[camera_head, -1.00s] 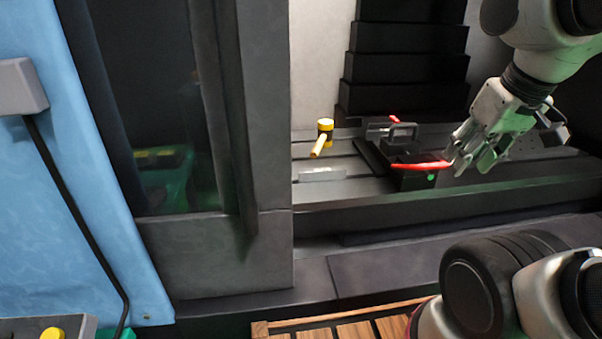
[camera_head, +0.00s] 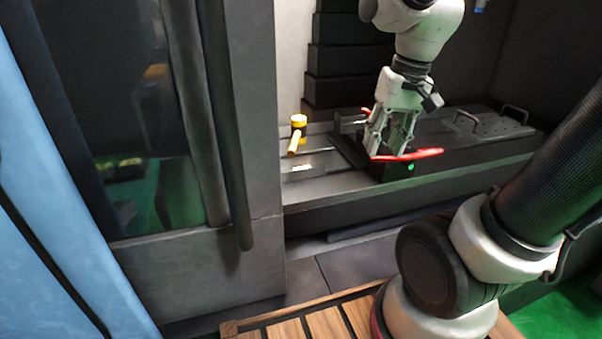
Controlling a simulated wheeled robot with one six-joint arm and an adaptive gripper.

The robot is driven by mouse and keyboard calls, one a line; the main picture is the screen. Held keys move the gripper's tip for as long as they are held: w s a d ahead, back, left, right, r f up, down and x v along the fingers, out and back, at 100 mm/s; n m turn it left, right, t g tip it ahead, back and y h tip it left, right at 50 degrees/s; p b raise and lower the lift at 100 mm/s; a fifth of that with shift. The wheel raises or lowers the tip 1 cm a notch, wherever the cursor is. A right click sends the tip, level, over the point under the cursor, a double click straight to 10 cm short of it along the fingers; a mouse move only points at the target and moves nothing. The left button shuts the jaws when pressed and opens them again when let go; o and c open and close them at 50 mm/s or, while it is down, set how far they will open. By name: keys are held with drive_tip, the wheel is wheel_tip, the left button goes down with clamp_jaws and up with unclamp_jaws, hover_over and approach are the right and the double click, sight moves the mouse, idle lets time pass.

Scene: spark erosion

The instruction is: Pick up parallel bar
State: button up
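A small pale metal bar, likely the parallel bar (camera_head: 302,168), lies flat on the dark slotted machine bed (camera_head: 335,190), in front of the yellow mallet. My gripper (camera_head: 390,153) points down over the vise-like fixture with the red handle, to the right of the bar and apart from it. Its two fingers are spread, and I see nothing held between them. The fingertips overlap the red handle in the view; I cannot tell whether they touch it.
A plate with handles (camera_head: 500,122) lies farther right. The grey door frame (camera_head: 230,130) bounds the opening on the left.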

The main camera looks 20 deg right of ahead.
drive_tip(key=w+a+f+m+g+y, duration=0.1)
drive_tip(key=w+a+f+m, duration=0.15)
drive_tip(key=w+m, duration=0.2)
drive_tip(key=w+a+f+m+g+y, duration=0.1)
drive_tip(key=w+a+f+m, duration=0.15)
drive_tip(key=w, duration=0.25)
drive_tip(key=m+y, duration=0.1)
drive_tip(key=m, duration=0.6)
approach(303, 168)
drive_tip(key=shift+s+d+f, duration=0.1)
drive_tip(key=shift+s+f, duration=0.25)
drive_tip(key=shift+f, duration=0.45)
drive_tip(key=shift+w+a+m+y, duration=0.2)
drive_tip(key=shift+a+m+y, duration=0.1)
drive_tip(key=shift+m, duration=0.6)
drive_tip(key=x, duration=0.7)
drive_tip(key=shift+w+f, duration=0.2)
drive_tip(key=shift+f, duration=0.1)
clamp_jaws()
